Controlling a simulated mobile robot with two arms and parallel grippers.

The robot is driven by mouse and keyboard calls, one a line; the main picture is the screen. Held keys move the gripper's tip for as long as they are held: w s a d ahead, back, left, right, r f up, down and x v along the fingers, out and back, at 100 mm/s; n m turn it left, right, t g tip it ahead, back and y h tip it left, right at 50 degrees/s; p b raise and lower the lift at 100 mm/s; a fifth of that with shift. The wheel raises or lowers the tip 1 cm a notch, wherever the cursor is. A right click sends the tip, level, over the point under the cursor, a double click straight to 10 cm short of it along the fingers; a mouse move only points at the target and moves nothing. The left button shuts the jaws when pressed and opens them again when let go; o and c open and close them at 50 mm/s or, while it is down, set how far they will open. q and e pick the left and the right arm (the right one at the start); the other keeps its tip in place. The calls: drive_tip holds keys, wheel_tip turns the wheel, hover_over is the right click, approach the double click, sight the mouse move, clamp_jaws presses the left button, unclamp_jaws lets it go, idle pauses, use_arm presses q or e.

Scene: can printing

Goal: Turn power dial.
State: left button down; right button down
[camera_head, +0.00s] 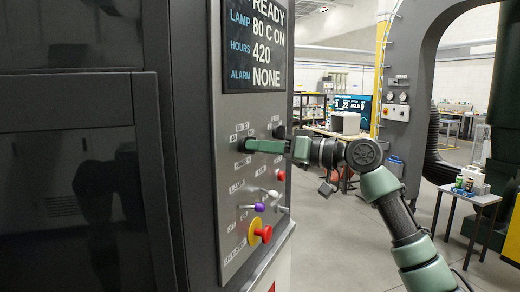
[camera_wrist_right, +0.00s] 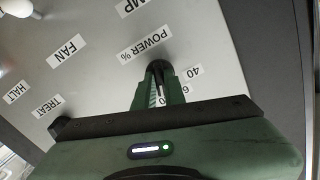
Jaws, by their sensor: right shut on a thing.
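The power dial (camera_wrist_right: 157,67) is a small dark knob on the grey control panel (camera_head: 228,100), next to the "POWER %" label (camera_wrist_right: 145,46) in the right wrist view. My right gripper (camera_head: 251,146) reaches the panel from the right in the head view, with its green fingers level and shut on the dial. In the right wrist view the two fingers (camera_wrist_right: 159,84) close around the dial and hide most of it. Numbers "40" and "60" show beside the fingers. In the head view the dial is hidden behind the fingertips. My left gripper is not in view.
Below the gripper are a red button (camera_head: 280,175), a purple knob (camera_head: 259,207) and a red emergency button on a yellow base (camera_head: 262,234). A dark knob (camera_head: 279,131) sits just beyond the fingers. A display (camera_head: 255,45) reads READY above. A small table (camera_head: 468,197) stands right.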

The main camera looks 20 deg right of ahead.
drive_tip(key=shift+f, duration=0.2)
drive_tip(key=c, duration=1.5)
unclamp_jaws()
drive_tip(key=shift+r, duration=0.1)
drive_tip(key=b+v, duration=0.3)
drive_tip(key=v, duration=0.4)
drive_tip(key=shift+s+d, duration=0.2)
drive_tip(key=shift+d, duration=0.05)
